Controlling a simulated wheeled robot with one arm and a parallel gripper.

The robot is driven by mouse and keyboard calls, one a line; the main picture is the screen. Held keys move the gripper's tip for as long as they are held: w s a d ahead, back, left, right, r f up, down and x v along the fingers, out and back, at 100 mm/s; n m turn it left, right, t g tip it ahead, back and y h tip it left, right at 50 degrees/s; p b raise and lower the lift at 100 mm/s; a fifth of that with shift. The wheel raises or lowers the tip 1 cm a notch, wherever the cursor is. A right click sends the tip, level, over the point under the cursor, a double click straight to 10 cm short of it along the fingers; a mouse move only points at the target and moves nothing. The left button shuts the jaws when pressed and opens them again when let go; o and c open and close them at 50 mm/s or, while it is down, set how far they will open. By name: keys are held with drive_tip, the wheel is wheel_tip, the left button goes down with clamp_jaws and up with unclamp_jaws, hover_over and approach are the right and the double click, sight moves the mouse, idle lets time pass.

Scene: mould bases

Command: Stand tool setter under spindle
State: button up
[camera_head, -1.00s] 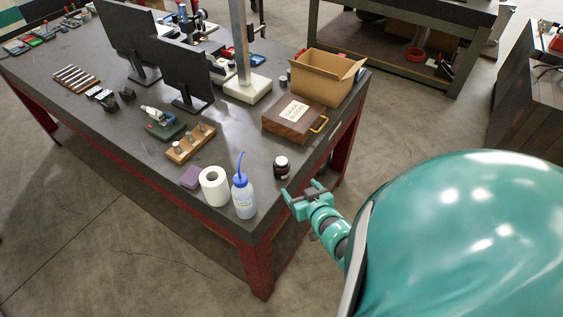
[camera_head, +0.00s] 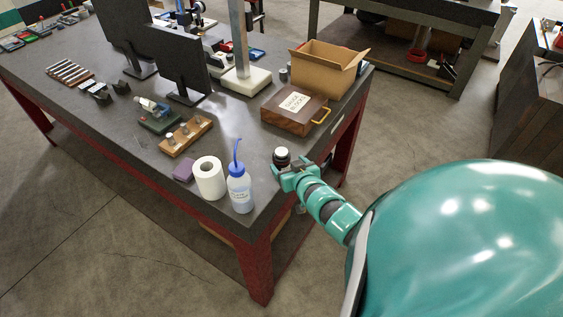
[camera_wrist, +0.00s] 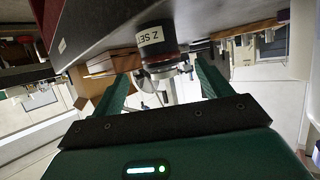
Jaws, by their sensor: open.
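The tool setter (camera_head: 282,155) is a short dark cylinder with a pale top, standing near the right edge of the dark bench. In the wrist view the tool setter (camera_wrist: 157,42) looks upside down, with a white label reading "Z SE…". My gripper (camera_head: 287,173) is at the bench edge, right in front of it. In the wrist view my gripper (camera_wrist: 160,75) is open, with one green finger on either side of the line to the setter. I cannot tell whether the setter is between the fingertips or just beyond them. I cannot make out a spindle.
Left of the setter stand a wash bottle (camera_head: 240,190) and a paper roll (camera_head: 209,178). Behind it lie a brown wooden case (camera_head: 294,108) and an open cardboard box (camera_head: 329,69). Monitors (camera_head: 185,66) and a column on a white base (camera_head: 243,80) stand farther back.

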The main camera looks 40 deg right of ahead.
sight(284, 160)
drive_tip(key=shift+x, duration=0.8)
drive_tip(key=shift+p+x, duration=0.9)
drive_tip(key=shift+x, duration=1.65)
drive_tip(key=shift+f, duration=0.1)
clamp_jaws()
drive_tip(key=shift+a+p, duration=0.1)
drive_tip(key=shift+p, duration=0.25)
